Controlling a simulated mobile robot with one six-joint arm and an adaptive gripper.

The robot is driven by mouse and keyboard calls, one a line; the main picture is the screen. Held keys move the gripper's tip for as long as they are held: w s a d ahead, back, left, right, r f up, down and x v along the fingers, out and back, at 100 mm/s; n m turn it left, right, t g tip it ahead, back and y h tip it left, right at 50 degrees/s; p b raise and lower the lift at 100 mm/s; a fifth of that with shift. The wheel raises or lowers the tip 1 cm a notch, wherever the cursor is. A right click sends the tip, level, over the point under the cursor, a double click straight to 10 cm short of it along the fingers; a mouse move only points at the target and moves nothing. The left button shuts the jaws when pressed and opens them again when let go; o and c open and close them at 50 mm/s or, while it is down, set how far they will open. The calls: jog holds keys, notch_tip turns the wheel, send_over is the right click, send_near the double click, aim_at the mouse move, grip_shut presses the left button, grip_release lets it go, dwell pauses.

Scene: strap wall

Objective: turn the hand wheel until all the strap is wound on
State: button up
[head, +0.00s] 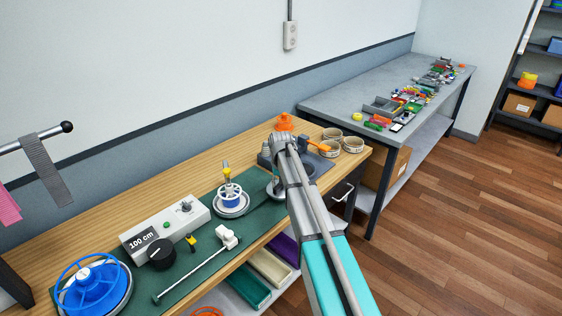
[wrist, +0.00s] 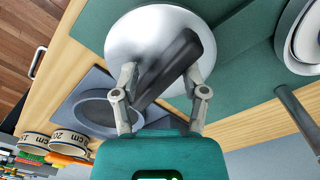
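A large blue spoked wheel (head: 92,285) sits on a pale round base at the near left end of the bench. A smaller blue-and-white wheel (head: 230,198) stands on a pale disc mid-mat. A third, silver disc with a dark bar handle (wrist: 172,65) across it fills the upper wrist view. My gripper (wrist: 163,80) is over this disc, its two fingers apart on either side of the bar, with gaps visible. In the head view my arm hides most of this disc. A grey strap (head: 45,168) hangs from a rod at the left. No strap shows on the wheels.
A control box (head: 165,228) reading "100 cm" and a black knob (head: 161,253) stand on the green mat (head: 205,262). Label-marked rings (head: 330,147) and an orange object (head: 284,122) are at the bench's far end. A cluttered grey table (head: 345,98) stands beyond. Floor at right is clear.

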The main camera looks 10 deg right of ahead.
jog(key=shift+n, duration=1.9)
jog(key=shift+d+n, duration=0.15)
jog(key=shift+n, duration=1.75)
jog(key=shift+w+d+n, duration=0.1)
jog(key=shift+w+n, duration=0.05)
jog(key=shift+n, duration=3.25)
jog(key=shift+w+n, duration=0.15)
jog(key=shift+n, duration=5.15)
jog(key=shift+w+n, duration=0.1)
jog(key=shift+n, duration=1.8)
notch_tip(320, 180, up, 10)
jog(key=p, duration=1)
jog(key=shift+r, duration=0.1)
